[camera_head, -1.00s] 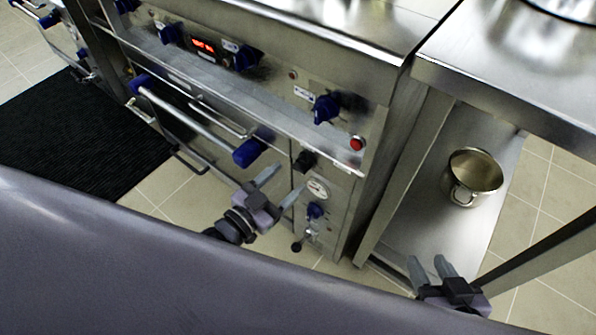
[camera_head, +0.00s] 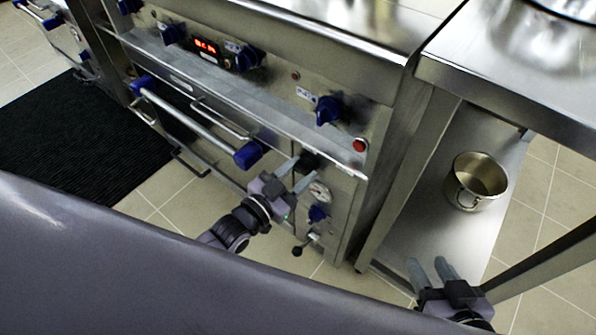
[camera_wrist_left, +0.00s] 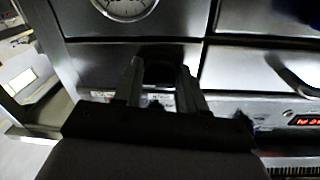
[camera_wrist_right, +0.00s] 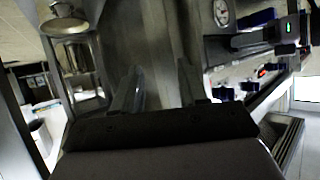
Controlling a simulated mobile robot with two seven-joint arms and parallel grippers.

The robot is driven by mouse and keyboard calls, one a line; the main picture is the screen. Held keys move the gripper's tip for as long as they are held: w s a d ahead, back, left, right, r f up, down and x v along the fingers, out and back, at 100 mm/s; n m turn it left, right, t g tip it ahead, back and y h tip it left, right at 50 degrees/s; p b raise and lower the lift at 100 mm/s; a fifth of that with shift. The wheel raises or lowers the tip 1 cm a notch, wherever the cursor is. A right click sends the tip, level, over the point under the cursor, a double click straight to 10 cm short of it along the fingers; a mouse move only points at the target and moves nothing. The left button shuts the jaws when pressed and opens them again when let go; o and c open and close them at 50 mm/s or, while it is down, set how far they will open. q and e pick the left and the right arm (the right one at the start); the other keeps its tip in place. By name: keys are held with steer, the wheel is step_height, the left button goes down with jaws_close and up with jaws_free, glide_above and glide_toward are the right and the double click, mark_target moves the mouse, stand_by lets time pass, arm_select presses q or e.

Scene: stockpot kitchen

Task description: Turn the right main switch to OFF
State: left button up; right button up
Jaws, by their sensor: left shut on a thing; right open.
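The right main switch is a black knob (camera_head: 309,160) on the lower right panel of the steel cooker, above a round gauge. My left gripper (camera_head: 299,171) has its fingers on either side of this knob and is shut on it. In the left wrist view the dark knob (camera_wrist_left: 160,71) sits between the two fingertips, partly hidden by them. Its pointer and marking are too dark to read. My right gripper (camera_head: 430,267) is open and empty, low in front of the side table's lower shelf.
A round gauge (camera_head: 320,192) and a small blue knob (camera_head: 317,214) sit just below the switch. A larger blue knob (camera_head: 327,110) and a red button (camera_head: 360,145) are above. A blue-ended oven handle (camera_head: 190,120) sticks out to the left. A pot (camera_head: 478,182) stands on the shelf.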

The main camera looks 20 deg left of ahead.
arm_select(q)
steer(key=shift+n, duration=0.3)
arm_select(e)
steer(key=shift+r, duration=0.1)
arm_select(q)
steer(key=shift+n+p, duration=0.4)
steer(key=shift+n, duration=0.6)
steer(key=n, duration=0.2)
steer(key=shift+n+t, duration=0.3)
steer(key=shift+n, duration=0.1)
steer(key=n, duration=0.6)
steer(key=n+y, duration=0.1)
steer(key=n, duration=0.6)
steer(key=shift+s+d+t, duration=0.1)
steer(key=shift+t, duration=0.2)
arm_select(e)
steer(key=shift+d, duration=0.2)
arm_select(q)
steer(key=shift+n, duration=0.3)
steer(key=shift+f, duration=0.1)
